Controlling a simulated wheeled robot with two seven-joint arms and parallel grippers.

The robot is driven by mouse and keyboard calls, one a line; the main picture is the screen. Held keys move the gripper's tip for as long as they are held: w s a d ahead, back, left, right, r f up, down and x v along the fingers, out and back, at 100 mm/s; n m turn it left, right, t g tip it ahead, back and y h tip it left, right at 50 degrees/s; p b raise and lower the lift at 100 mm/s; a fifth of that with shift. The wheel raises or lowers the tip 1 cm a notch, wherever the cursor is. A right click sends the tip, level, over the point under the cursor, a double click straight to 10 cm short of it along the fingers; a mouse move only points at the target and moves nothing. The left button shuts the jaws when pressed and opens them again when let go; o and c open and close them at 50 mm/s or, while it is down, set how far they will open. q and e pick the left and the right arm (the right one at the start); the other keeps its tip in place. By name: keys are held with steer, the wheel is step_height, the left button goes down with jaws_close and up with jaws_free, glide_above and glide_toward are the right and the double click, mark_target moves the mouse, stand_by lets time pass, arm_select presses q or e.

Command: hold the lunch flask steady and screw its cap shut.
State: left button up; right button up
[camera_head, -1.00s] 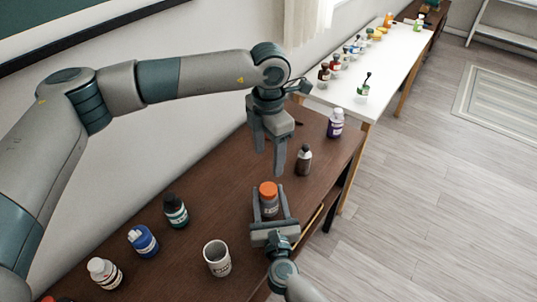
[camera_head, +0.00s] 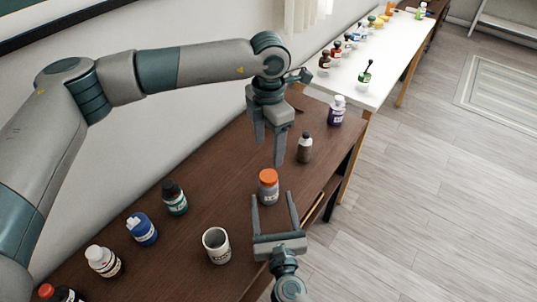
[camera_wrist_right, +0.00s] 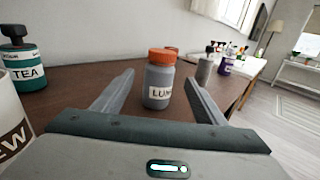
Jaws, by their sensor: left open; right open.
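The lunch flask (camera_head: 268,192) is a grey jar with a label, standing upright on the brown table. Its orange cap (camera_head: 268,175) sits on top; I cannot tell how tight it is. In the right wrist view the flask (camera_wrist_right: 158,90) reads "LUN" and stands just beyond and between the fingertips. My right gripper (camera_head: 273,199) is open and empty, its fingers pointing at the flask from the near side. My left gripper (camera_head: 268,152) is open and empty, pointing down above and behind the flask, apart from the cap.
A white mug (camera_head: 216,246), a teal-labelled tea bottle (camera_head: 175,198) and a blue bottle (camera_head: 141,229) stand to the left. A dark bottle (camera_head: 304,148) and a purple bottle (camera_head: 337,110) stand behind right. A white table (camera_head: 383,73) with several bottles lies beyond.

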arm_select(q)
step_height(320, 180, down, 3)
steer(key=shift+r+b, duration=0.1)
steer(key=shift+b, duration=1.15)
arm_select(e)
steer(key=s, duration=0.3)
steer(key=s+d, duration=0.1)
steer(key=s, duration=0.5)
steer(key=shift+d+f, duration=0.1)
steer(key=shift+d, duration=0.05)
steer(key=shift+s+d, duration=0.1)
steer(key=shift+s, duration=0.55)
arm_select(q)
steer(key=shift+f, duration=0.2)
